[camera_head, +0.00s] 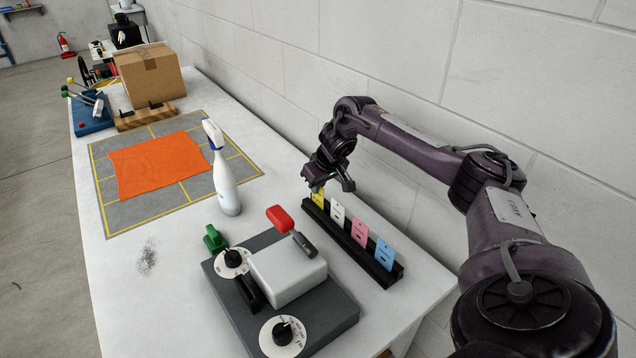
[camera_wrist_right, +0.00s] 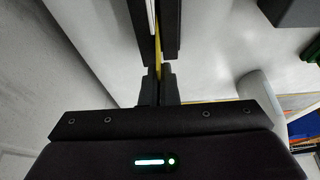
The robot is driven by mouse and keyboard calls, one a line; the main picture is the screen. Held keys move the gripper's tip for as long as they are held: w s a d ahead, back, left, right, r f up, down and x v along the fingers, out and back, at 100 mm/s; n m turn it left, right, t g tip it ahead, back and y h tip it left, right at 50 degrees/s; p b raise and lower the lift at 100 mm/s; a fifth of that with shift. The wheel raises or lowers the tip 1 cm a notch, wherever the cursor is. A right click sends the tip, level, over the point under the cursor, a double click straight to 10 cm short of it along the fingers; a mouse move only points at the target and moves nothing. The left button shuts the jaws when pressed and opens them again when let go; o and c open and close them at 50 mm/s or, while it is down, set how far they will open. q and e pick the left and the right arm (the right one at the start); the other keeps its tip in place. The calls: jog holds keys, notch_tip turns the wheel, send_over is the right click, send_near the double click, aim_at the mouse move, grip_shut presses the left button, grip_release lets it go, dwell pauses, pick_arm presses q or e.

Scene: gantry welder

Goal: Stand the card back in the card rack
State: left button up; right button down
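The black card rack (camera_head: 352,245) stands along the wall side of the table. A yellow card (camera_head: 318,197) is at its far end, partly hidden by my right gripper (camera_head: 328,186). In the right wrist view the yellow card (camera_wrist_right: 158,58) shows edge-on between the rack's two dark rails, and my right gripper's fingers (camera_wrist_right: 159,88) are close together on it. I cannot see how deep it sits in the slot. White (camera_head: 337,211), pink (camera_head: 360,230) and blue (camera_head: 384,254) cards stand upright in the rack. My left gripper is not in view.
A grey machine base with a white block (camera_head: 287,272), dials and a red-handled part (camera_head: 280,218) stands left of the rack. A spray bottle (camera_head: 224,180), orange cloth (camera_head: 158,162) and cardboard box (camera_head: 150,75) are further back. The wall is close on the right.

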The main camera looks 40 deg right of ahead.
jog(key=c, duration=1.6)
grip_release()
jog(key=b+v, duration=0.1)
jog(key=v, duration=0.6)
jog(key=shift+s+r, duration=0.2)
jog(key=shift+r, duration=0.15)
